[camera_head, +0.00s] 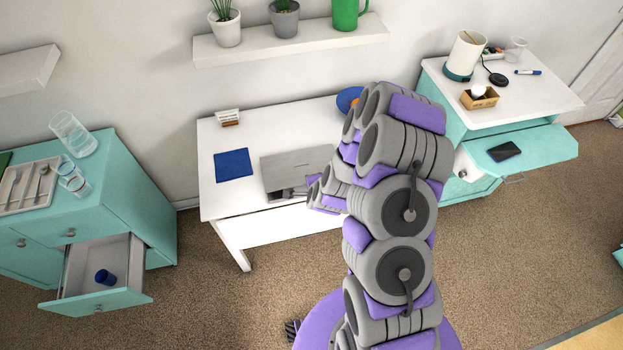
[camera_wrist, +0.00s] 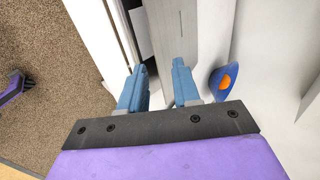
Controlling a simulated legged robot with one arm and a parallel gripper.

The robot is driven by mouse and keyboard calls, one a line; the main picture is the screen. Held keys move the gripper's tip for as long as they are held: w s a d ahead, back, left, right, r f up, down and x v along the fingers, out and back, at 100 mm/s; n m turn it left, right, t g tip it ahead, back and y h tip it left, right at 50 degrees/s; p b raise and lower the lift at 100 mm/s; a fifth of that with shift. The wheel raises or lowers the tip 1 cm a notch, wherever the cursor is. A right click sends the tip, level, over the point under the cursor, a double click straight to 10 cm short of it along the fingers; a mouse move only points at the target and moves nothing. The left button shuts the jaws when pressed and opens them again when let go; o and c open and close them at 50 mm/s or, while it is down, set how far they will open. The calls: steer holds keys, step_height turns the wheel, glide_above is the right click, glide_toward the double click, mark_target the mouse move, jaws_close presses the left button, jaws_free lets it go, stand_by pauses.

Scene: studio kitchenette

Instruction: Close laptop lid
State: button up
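The grey laptop (camera_head: 292,168) is on the white desk, with its plain lid top facing up. Its lid looks low, with a dark gap along the front edge; whether it is fully shut I cannot tell. My arm covers its right part in the head view. In the wrist view the laptop lid (camera_wrist: 172,38) lies beyond my fingers. My gripper (camera_wrist: 158,70) is open, its two blue fingers apart with nothing held between them.
The white desk (camera_head: 222,199) also bears a blue square (camera_head: 233,164), a small card holder (camera_head: 228,117) and a blue bowl with something orange (camera_wrist: 222,82). An open drawer (camera_head: 98,270) juts out at left. A side cabinet (camera_head: 545,100) stands right. Carpet in front is clear.

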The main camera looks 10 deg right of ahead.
steer(key=p+v, duration=0.4)
steer(key=p, duration=0.5)
steer(key=shift+s+a+r, duration=0.1)
steer(key=shift+s+r, duration=0.1)
steer(key=shift+s, duration=0.1)
